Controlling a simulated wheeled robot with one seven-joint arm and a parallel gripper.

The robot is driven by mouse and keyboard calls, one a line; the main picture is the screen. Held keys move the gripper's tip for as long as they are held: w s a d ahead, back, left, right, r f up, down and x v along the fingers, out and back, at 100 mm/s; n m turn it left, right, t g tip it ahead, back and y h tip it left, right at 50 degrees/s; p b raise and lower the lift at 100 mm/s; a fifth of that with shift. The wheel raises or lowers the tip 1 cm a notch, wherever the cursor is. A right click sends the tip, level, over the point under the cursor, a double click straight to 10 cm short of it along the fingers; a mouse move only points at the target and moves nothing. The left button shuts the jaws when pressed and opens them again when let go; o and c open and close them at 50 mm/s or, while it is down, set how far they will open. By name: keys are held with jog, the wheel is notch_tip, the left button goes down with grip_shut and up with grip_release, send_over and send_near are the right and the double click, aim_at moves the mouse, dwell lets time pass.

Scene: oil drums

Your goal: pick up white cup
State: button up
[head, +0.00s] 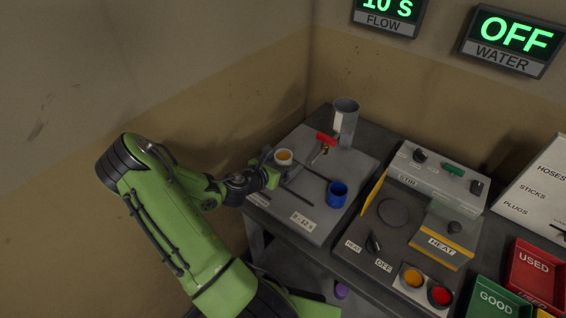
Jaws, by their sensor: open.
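The white cup (284,157) stands on the grey plate (306,228) at the left end of the bench, with something orange in its mouth. My gripper (278,172) is at the end of the green arm, open, close beside the cup on its near left side. The fingers are small and dark here, so I cannot tell whether they touch the cup or reach around it. The cup's lower part is partly hidden.
A blue cup (337,194) stands to the right on the plate. Behind are a red-handled tap (325,140) and a grey cylinder (346,122). A stir and heat unit (435,178), red bin (536,275) and green bin (497,297) lie further right.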

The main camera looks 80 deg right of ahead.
aim_at(283, 155)
jog(key=shift+x, duration=1)
jog(key=shift+a, duration=0.1)
jog(key=c, duration=1.1)
jog(key=shift+r, duration=0.2)
jog(key=shift+r+p, duration=1.8)
jog(key=shift+r, duration=3)
